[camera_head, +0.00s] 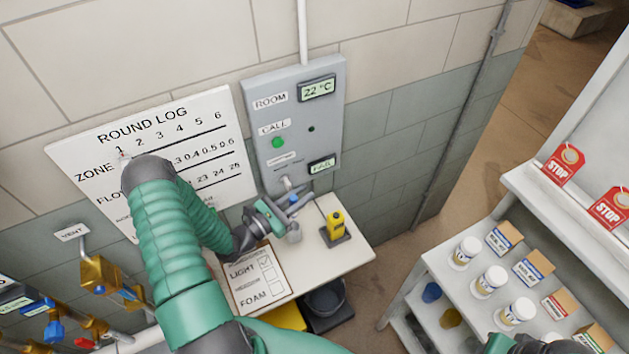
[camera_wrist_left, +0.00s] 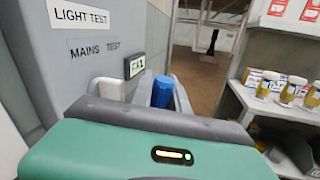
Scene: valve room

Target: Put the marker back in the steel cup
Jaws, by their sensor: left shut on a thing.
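My left gripper (camera_head: 280,212) is over the small shelf below the grey wall panel, shut on the marker. The marker's blue end (camera_head: 294,199) shows at the fingertips, and it shows as a blue cap between the fingers in the left wrist view (camera_wrist_left: 162,91). The steel cup (camera_head: 293,233) is a small grey cylinder on the shelf, just below the fingertips in the head view. I cannot tell whether the marker's lower end is above or inside the cup. Part of my right arm shows at the bottom right edge; its fingertips are not clear.
The grey panel (camera_head: 296,115) stands close behind the gripper. A yellow handset (camera_head: 335,226) sits in a dark base right of the cup. A checklist clipboard (camera_head: 258,278) lies on the shelf (camera_head: 345,258). A rack with white jars (camera_head: 489,281) stands at right.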

